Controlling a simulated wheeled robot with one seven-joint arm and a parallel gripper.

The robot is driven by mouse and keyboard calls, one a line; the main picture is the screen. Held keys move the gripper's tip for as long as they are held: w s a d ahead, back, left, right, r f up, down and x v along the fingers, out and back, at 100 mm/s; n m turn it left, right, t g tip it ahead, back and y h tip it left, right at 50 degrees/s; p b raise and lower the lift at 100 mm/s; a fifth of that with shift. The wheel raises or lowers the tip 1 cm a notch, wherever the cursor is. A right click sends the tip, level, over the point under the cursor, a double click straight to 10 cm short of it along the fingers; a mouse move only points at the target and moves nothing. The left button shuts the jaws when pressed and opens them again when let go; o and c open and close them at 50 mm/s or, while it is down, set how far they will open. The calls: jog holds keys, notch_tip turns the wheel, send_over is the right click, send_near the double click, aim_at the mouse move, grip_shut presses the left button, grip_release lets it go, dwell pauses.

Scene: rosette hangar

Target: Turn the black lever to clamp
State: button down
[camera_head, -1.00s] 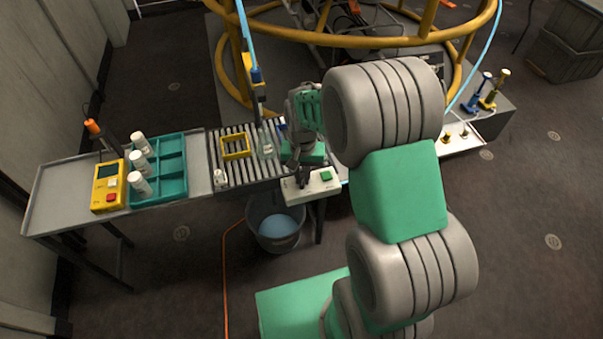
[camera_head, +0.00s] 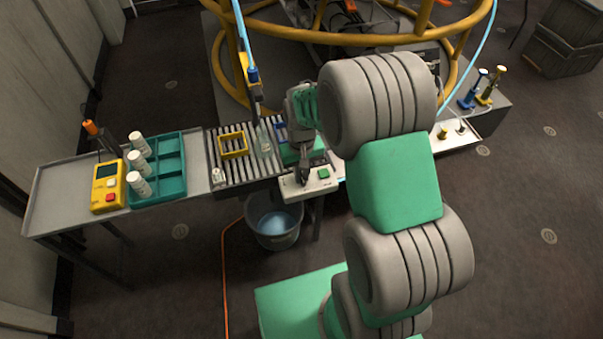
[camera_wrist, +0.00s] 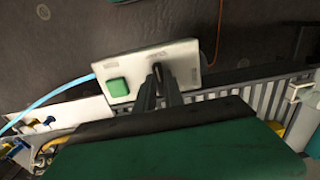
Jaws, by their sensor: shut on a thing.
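The black lever (camera_wrist: 157,69) stands on a white control box (camera_wrist: 188,56) with a green button (camera_wrist: 117,88) beside it. In the head view the box (camera_head: 318,187) sits at the front edge of the roller table, its green button (camera_head: 324,173) to the right of my gripper (camera_head: 303,181). In the wrist view my gripper (camera_wrist: 158,82) has its narrow fingers closed around the lever. The fingers hide part of the lever, and its exact angle is hard to tell.
A roller table (camera_head: 222,181) carries a yellow frame (camera_head: 233,145) and a clear bottle (camera_head: 263,142). Left of it are a teal tray (camera_head: 173,188) with white bottles and a yellow device (camera_head: 108,186). A bucket (camera_head: 273,222) stands below on the floor.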

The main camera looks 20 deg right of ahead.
jog(key=shift+w+r, duration=0.1)
jog(key=c, duration=1.7)
grip_release()
notch_tip(320, 180, up, 8)
jog(key=shift+f+p, duration=0.15)
jog(key=shift+p, duration=0.2)
jog(key=shift+r, duration=0.3)
jog(key=s+r+t+p, duration=0.1)
jog(key=s+r+p, duration=0.2)
jog(key=r, duration=0.4)
jog(key=s+a+r+t+p, duration=0.1)
jog(key=s+r+p, duration=0.2)
jog(key=s+r, duration=0.3)
jog(key=s+r+t+p, duration=0.1)
jog(key=s+r+p, duration=0.2)
jog(key=r, duration=0.5)
jog(key=shift+s+a, duration=0.15)
jog(key=shift+s, duration=0.55)
